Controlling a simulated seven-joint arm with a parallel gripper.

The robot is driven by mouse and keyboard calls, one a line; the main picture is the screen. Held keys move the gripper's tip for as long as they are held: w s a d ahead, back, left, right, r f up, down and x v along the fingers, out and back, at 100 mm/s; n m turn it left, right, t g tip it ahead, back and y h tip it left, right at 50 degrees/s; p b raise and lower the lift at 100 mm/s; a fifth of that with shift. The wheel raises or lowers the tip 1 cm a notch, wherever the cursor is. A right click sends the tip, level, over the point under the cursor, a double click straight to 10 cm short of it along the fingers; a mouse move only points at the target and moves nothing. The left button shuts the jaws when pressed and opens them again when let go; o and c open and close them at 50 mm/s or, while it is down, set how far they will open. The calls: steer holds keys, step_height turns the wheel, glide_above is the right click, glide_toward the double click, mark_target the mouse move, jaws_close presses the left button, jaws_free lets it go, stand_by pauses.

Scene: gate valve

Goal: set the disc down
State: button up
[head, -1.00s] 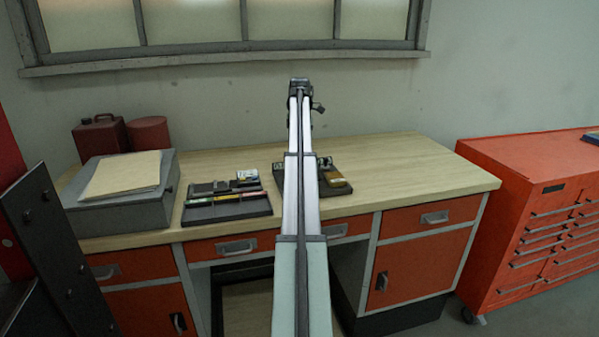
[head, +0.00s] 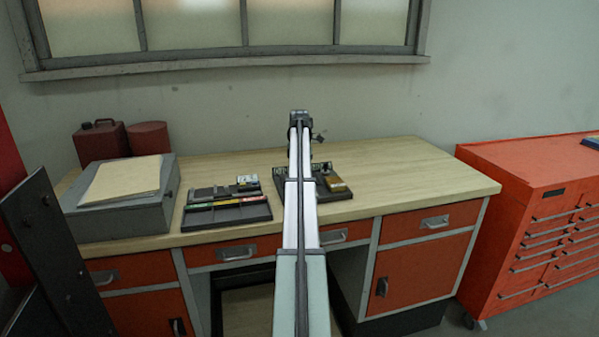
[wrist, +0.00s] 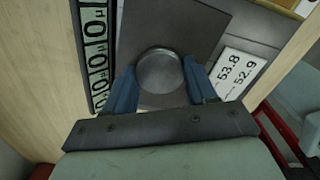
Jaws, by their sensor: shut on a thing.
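In the wrist view, a round grey metal disc (wrist: 160,71) sits between the two blue fingers of my gripper (wrist: 160,82). The fingers are shut on its sides. A dark square plate (wrist: 205,22) lies under the disc in the picture; I cannot tell whether the disc touches it. In the head view, my arm reaches over the bench and my gripper (head: 299,118) shows small at its end, above the dark tray (head: 330,191). The disc cannot be made out in the head view.
In the wrist view, a white label reading 53.8 and 52.9 (wrist: 238,73) is right of the plate, and a strip of digits (wrist: 96,50) is left. Another dark tray (head: 228,212) and a grey box (head: 110,215) stand on the bench (head: 420,170). The bench's right part is clear.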

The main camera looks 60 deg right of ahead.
steer(key=o, duration=1.5)
steer(key=shift+f, duration=0.1)
steer(key=shift+c, duration=0.2)
step_height(320, 180, up, 12)
steer(key=shift+a, duration=0.1)
